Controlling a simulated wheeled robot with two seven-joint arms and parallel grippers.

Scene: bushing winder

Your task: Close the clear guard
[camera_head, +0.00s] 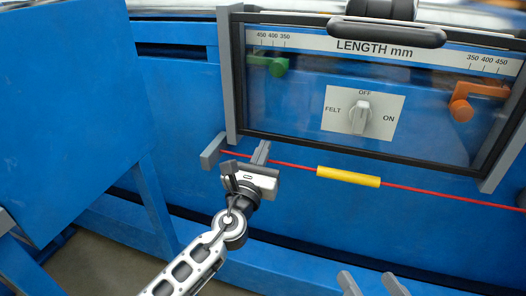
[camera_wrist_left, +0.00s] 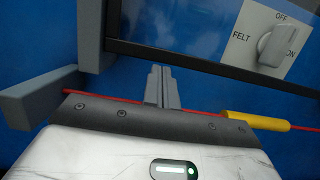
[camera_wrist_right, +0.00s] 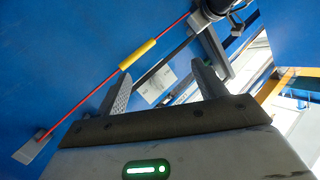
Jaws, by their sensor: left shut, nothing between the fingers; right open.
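The clear guard (camera_head: 310,118) is a see-through pane in a dark frame, with a dark bar handle (camera_head: 387,32) at its top edge. It stands in front of the length scale and knob; I cannot tell how far it is shut. Its lower frame edge shows in the left wrist view (camera_wrist_left: 190,62). My left gripper (camera_head: 262,152) is shut and empty, just below the guard's lower left corner, near a red rod (camera_head: 420,190). My right gripper (camera_head: 372,282) is open and empty at the bottom of the head view, below the guard and apart from it.
The red rod carries a yellow sleeve (camera_head: 348,176) and runs from a grey bracket (camera_head: 212,150) below the guard. Behind the pane are a knob (camera_head: 361,117), a green pointer (camera_head: 277,66) and an orange pointer (camera_head: 462,108). A blue panel (camera_head: 70,90) stands at left.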

